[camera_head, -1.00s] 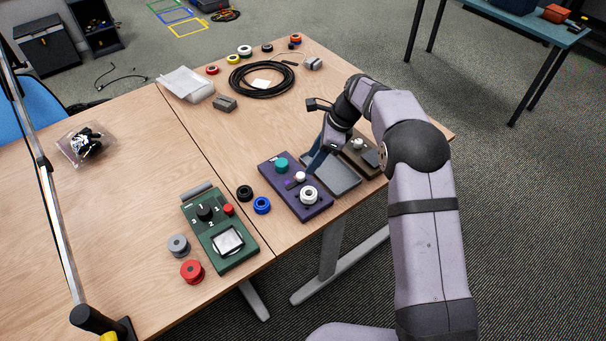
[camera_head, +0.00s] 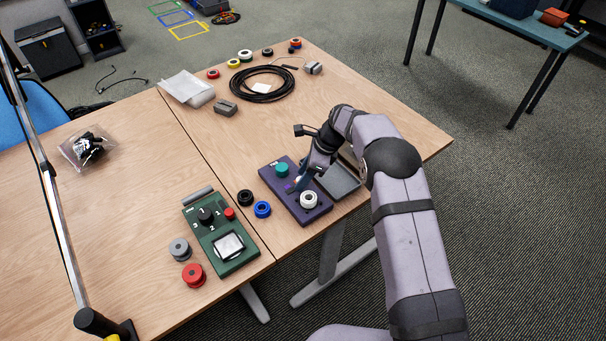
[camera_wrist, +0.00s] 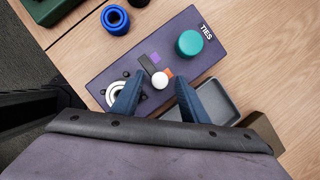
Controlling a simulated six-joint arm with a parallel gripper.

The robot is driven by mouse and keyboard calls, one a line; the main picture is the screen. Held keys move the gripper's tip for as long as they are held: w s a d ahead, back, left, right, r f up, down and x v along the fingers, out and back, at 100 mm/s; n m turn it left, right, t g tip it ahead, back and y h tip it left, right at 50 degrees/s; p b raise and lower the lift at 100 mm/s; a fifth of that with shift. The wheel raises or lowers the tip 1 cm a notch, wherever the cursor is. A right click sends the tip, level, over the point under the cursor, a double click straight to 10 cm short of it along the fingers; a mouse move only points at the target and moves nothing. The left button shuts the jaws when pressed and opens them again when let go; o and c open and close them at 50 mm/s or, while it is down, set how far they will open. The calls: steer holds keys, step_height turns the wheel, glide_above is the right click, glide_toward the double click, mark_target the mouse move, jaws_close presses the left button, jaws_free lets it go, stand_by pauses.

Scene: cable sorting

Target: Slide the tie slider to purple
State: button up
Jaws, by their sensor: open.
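The purple TIES panel (camera_head: 318,212) lies on the right-hand table; it also shows in the wrist view (camera_wrist: 104,88). Its slider has a white round knob (camera_wrist: 159,80) in a dark slot (camera_wrist: 147,63). A purple mark (camera_wrist: 155,57) lies beside the slot toward its upper end, and an orange mark (camera_wrist: 168,73) is beside the knob. My gripper (camera_wrist: 160,76) is open over the panel, with one blue finger on each side of the knob and visible gaps between. In the head view, my gripper (camera_head: 300,184) partly hides the knob.
A teal knob (camera_wrist: 190,43) and a white ring-shaped spool (camera_head: 309,200) stand on the panel, the spool close to my left finger. A grey tray (camera_head: 339,183) adjoins the panel. Blue (camera_head: 262,209) and black (camera_head: 245,197) spools and a green panel (camera_head: 237,266) lie left.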

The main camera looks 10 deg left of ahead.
mark_target(286, 191)
steer(key=shift+f, duration=0.1)
jaws_close()
steer(key=shift+s+a+p, duration=0.45)
steer(key=shift+s+a, duration=0.9)
steer(key=shift+a, duration=0.05)
steer(key=shift+s+a, duration=0.1)
steer(key=shift+a, duration=0.05)
jaws_free()
steer(key=shift+s, duration=0.1)
